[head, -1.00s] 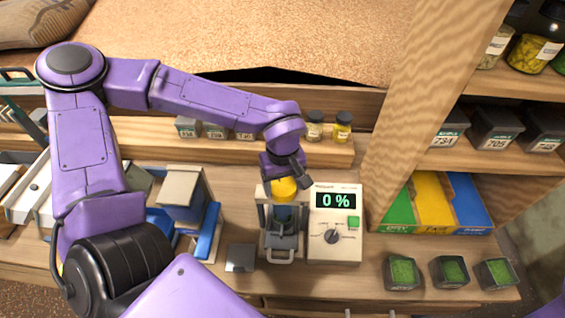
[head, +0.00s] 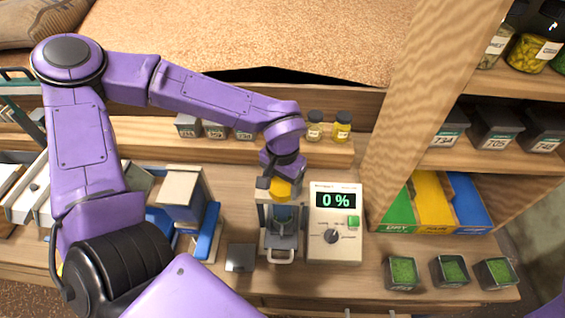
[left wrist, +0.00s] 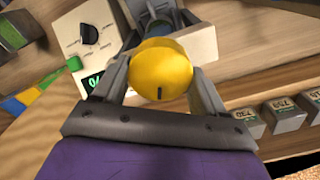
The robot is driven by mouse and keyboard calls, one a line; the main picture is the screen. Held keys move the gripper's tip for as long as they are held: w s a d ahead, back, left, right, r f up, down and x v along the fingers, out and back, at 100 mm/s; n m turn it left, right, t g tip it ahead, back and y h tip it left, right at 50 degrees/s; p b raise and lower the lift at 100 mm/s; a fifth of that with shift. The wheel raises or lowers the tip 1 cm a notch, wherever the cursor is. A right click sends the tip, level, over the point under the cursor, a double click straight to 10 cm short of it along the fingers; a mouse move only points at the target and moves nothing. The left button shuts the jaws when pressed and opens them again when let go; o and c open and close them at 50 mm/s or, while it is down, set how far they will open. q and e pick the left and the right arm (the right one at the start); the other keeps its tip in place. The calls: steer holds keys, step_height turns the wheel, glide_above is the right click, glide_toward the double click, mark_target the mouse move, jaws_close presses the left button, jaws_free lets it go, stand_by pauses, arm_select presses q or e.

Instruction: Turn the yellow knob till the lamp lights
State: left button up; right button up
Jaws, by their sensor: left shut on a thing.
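The yellow knob (head: 281,189) sits on top of a grey device (head: 283,243) on the bench. My left gripper (head: 279,182) comes down on it from above and is shut on it. In the left wrist view the round yellow knob (left wrist: 160,66) is between the two fingers, with a short dark mark on its top near the palm. A white meter box (head: 335,250) stands just right of the device. Its display reads 0 %, and it has a green button and a dark dial. I cannot make out a lit lamp. My right gripper is out of view.
A small dark square block (head: 240,257) lies left of the device. A grey and blue machine (head: 184,195) stands further left. Small jars (head: 342,127) and labelled tubs line the ledge behind. Green-filled pots (head: 403,273) stand at front right, near a wooden post (head: 420,110).

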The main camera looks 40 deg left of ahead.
arm_select(q)
steer(key=shift+w+r+m, duration=0.1)
steer(key=shift+r+m, duration=0.05)
steer(key=shift+m, duration=1.55)
steer(key=o, duration=1)
steer(key=shift+o, duration=0.2)
steer(key=shift+r, duration=0.3)
steer(key=s+d+r+b, duration=0.4)
steer(key=s+d+r, duration=0.3)
steer(key=s+r, duration=0.5)
steer(key=shift+r, duration=0.15)
